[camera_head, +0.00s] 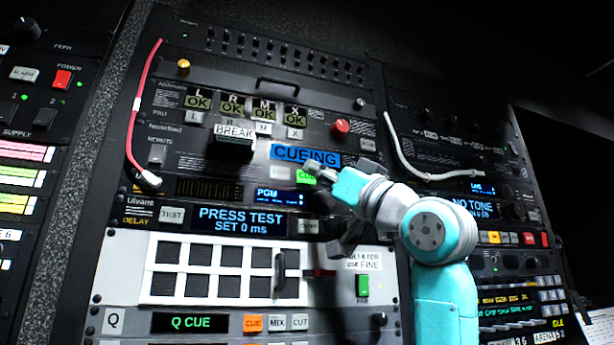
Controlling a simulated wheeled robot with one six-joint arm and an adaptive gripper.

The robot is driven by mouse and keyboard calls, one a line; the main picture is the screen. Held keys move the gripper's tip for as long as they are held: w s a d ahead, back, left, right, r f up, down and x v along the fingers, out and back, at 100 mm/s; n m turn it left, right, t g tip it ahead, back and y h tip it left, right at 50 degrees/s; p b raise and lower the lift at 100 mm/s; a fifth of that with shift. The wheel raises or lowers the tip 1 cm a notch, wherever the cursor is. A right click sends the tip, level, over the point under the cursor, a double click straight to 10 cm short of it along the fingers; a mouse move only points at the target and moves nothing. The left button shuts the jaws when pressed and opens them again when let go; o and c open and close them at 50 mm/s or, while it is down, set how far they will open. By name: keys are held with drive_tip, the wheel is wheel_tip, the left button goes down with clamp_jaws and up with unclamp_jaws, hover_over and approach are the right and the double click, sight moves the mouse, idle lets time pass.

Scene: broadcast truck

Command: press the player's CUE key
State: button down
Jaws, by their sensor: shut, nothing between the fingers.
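The player's blue display (305,155) reads "CUEING". Just below it is a green lit key (304,177) whose label reads "CUE", partly covered by my gripper. A pale key (279,173) sits to its left, its label too small to read. My gripper (312,166) is shut and empty, with its tips right over the green key and the lower edge of the display. I cannot tell whether the tips touch the key.
A "PGM" display (281,196) and a "PRESS TEST SET 0 ms" display (240,220) lie below. A lower panel has a "Q CUE" display (190,322) and orange CUE key (253,323). A red cable (137,105) and white cable (402,152) hang across the rack.

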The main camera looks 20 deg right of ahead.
drive_tip(key=s, duration=0.5)
idle(0.3)
idle(0.9)
